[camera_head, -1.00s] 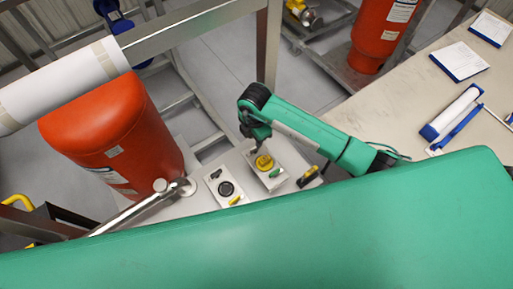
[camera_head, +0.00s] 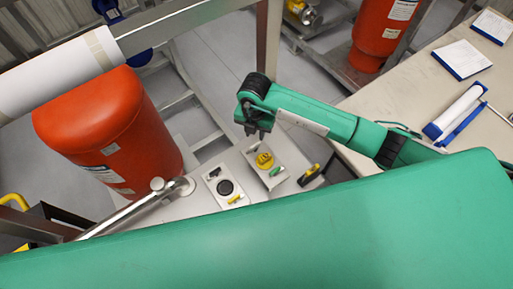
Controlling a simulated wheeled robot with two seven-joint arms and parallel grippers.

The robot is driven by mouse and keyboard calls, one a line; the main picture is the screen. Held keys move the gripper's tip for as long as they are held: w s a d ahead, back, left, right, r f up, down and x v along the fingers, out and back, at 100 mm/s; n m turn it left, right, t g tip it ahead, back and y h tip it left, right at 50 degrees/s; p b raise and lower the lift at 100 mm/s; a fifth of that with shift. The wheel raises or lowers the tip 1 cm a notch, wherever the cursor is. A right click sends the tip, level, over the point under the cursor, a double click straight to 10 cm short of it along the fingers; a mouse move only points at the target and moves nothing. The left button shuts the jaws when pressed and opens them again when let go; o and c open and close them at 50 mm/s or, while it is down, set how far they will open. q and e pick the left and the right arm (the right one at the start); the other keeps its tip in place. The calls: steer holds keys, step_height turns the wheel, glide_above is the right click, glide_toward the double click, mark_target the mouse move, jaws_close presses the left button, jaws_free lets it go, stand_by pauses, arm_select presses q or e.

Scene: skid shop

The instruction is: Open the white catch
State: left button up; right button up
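I cannot make out a white catch for certain. On the pale panel, a light box (camera_head: 281,183) carries a round yellow knob (camera_head: 264,160) and a small green catch (camera_head: 277,171). Left of it, a white plate (camera_head: 212,177) carries a black knob (camera_head: 225,187) and a small yellow catch (camera_head: 234,199). A yellow and black handle (camera_head: 309,174) stands to the right. My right gripper (camera_head: 257,133) hangs above and behind the yellow knob, apart from it. Its dark fingers look parted, with nothing between them. My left gripper is not in view.
A red tank (camera_head: 105,125) and a bent metal pipe (camera_head: 135,207) stand left of the panel. A metal post (camera_head: 268,40) rises behind my gripper. A bench (camera_head: 400,110) with clipboards (camera_head: 462,60) and a white and blue tool (camera_head: 455,112) is at right.

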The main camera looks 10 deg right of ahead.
steer(key=shift+n+b, duration=0.45)
steer(key=shift+n, duration=0.05)
steer(key=n+b, duration=0.2)
steer(key=n, duration=0.1)
steer(key=shift+n+b, duration=0.35)
steer(key=shift+n, duration=0.05)
steer(key=shift+r+n+b, duration=0.3)
steer(key=shift+n+b, duration=0.15)
steer(key=shift+n, duration=0.35)
steer(key=shift+r, duration=0.15)
steer(key=n+b, duration=0.2)
steer(key=shift+n, duration=0.4)
steer(key=shift+r+n+b, duration=0.3)
steer(key=shift+n+b, duration=0.2)
steer(key=shift+n, duration=0.3)
